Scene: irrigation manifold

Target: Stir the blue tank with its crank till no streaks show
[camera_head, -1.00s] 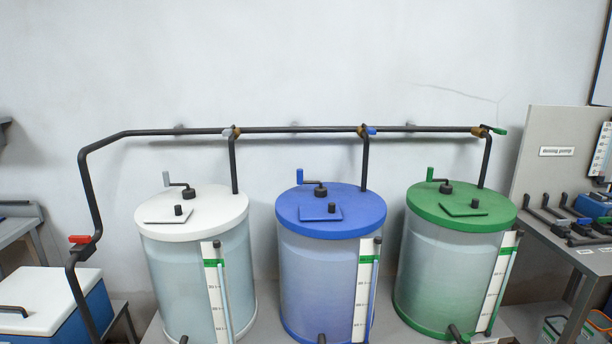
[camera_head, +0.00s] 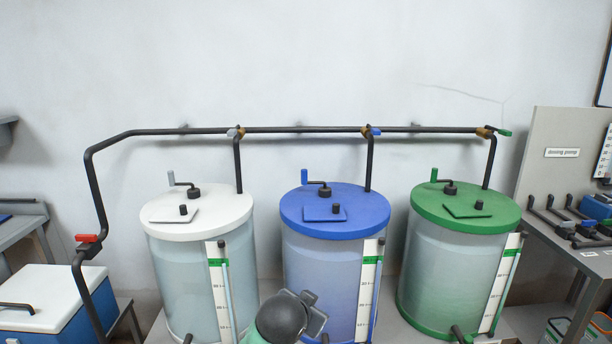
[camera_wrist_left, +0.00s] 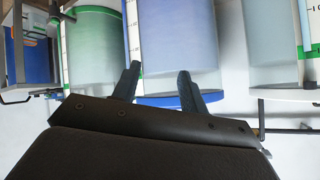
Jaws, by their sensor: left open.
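The blue tank (camera_head: 330,275) stands in the middle of three tanks. Its clear wall shows pale lilac liquid, bluer low down; I cannot make out separate streaks. On its blue lid (camera_head: 365,215) is a dark bent crank with an upright blue handle (camera_head: 305,176), at the back left. My left arm's dark rounded end shows low in front of the blue tank; its fingertips are not clear there. In the left wrist view, which is upside down, my left gripper (camera_wrist_left: 160,72) is open and empty before the blue tank (camera_wrist_left: 178,45). My right gripper is out of view.
A white-lidded tank (camera_head: 195,285) stands left and a green-lidded tank (camera_head: 440,275) right, each with a crank. A dark pipe (camera_head: 300,130) runs behind and above, dropping to each lid. A white-topped blue cooler (camera_head: 40,300) is at far left.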

